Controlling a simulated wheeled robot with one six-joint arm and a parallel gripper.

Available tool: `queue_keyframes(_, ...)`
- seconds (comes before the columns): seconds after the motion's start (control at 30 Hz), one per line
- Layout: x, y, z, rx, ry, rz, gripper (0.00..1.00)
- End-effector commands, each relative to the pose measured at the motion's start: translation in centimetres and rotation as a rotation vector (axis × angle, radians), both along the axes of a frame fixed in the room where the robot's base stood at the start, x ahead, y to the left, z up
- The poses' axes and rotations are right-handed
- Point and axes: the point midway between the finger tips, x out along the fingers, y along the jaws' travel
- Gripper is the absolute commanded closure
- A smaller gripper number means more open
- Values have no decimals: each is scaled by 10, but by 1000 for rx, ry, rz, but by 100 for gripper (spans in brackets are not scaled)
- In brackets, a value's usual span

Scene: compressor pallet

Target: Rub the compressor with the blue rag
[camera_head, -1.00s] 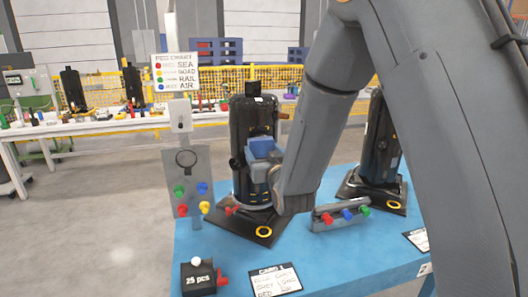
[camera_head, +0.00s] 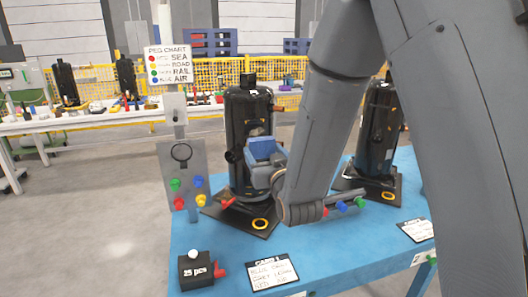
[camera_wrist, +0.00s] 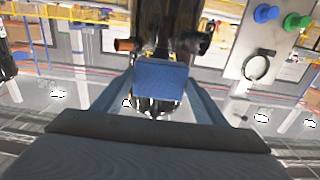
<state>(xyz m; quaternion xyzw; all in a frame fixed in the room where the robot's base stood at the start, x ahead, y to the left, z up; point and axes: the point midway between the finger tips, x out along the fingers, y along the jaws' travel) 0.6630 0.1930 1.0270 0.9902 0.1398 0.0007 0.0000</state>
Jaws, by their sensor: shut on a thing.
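The near compressor (camera_head: 243,120), an upright black cylinder, stands on a dark base plate on the blue table. It also shows in the wrist view (camera_wrist: 172,30), straight ahead and upside down. My gripper (camera_head: 268,166) is at the compressor's right front side, at mid-height. It is shut on the blue rag (camera_head: 262,147), which also shows in the wrist view (camera_wrist: 160,78) between the jaws, in front of the compressor. The rag looks very close to the casing, but I cannot tell whether it touches.
A second black compressor (camera_head: 378,125) stands behind my arm. A grey panel (camera_head: 183,160) with coloured pegs stands left. A black "25 pcs" box (camera_head: 197,270) and a white card (camera_head: 272,272) lie at the front of the blue table (camera_head: 225,250). A peg rail is partly hidden by my arm.

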Motion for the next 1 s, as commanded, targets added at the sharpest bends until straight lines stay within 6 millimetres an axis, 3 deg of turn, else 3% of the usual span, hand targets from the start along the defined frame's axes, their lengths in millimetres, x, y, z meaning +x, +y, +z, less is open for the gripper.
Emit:
queue_keyframes(0.27,-4,-2,0,0,0,0,55)
queue_keyframes(0.6,-28,-8,0,0,0,0,55)
queue_keyframes(1.0,-28,-9,0,0,0,-1,55)
